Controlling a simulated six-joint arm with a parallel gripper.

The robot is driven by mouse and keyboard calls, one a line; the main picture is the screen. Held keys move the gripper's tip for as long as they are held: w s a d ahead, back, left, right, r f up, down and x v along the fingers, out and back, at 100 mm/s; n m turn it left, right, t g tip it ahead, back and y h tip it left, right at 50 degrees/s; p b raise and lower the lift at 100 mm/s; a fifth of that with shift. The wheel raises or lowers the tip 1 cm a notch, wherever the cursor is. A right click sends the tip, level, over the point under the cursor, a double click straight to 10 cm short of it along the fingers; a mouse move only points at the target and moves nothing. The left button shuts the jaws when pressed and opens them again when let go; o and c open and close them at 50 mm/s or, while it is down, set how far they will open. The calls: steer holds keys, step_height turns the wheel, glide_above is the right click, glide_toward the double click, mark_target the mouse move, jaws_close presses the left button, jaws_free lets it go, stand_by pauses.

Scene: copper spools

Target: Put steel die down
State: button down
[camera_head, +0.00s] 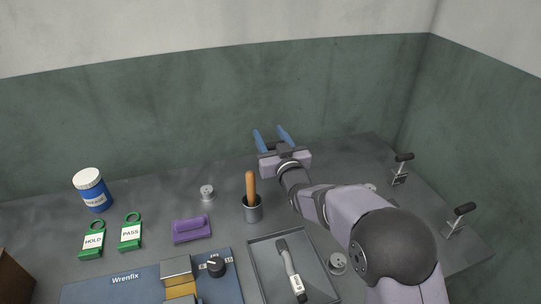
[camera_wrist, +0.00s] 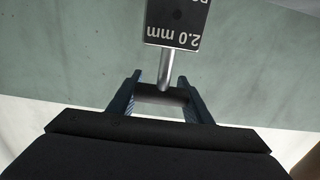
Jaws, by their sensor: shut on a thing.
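My gripper (camera_head: 271,134) is raised above the back of the bench, its two blue fingers pointing toward the green wall. In the wrist view, my gripper (camera_wrist: 160,98) is closed on a dark crosspiece between its fingers. From it a shiny metal stem leads to a dark block marked "2.0 mm", which I take to be the steel die (camera_wrist: 176,24). The block's top is cut off by the frame edge. The held piece cannot be made out in the head view.
A grey tray (camera_head: 263,268) holds a tagged tool (camera_head: 289,268). Levers (camera_head: 400,168) stand at right.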

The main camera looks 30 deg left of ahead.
steer(key=shift+f, duration=2.45)
steer(key=shift+f, duration=0.2)
steer(key=c, duration=0.9)
jaws_free()
steer(key=shift+f, duration=0.15)
steer(key=shift+s+r, duration=0.1)
steer(key=shift+r, duration=0.1)
steer(key=v, duration=0.3)
steer(key=shift+d+r, duration=0.1)
steer(key=shift+r, duration=3.4)
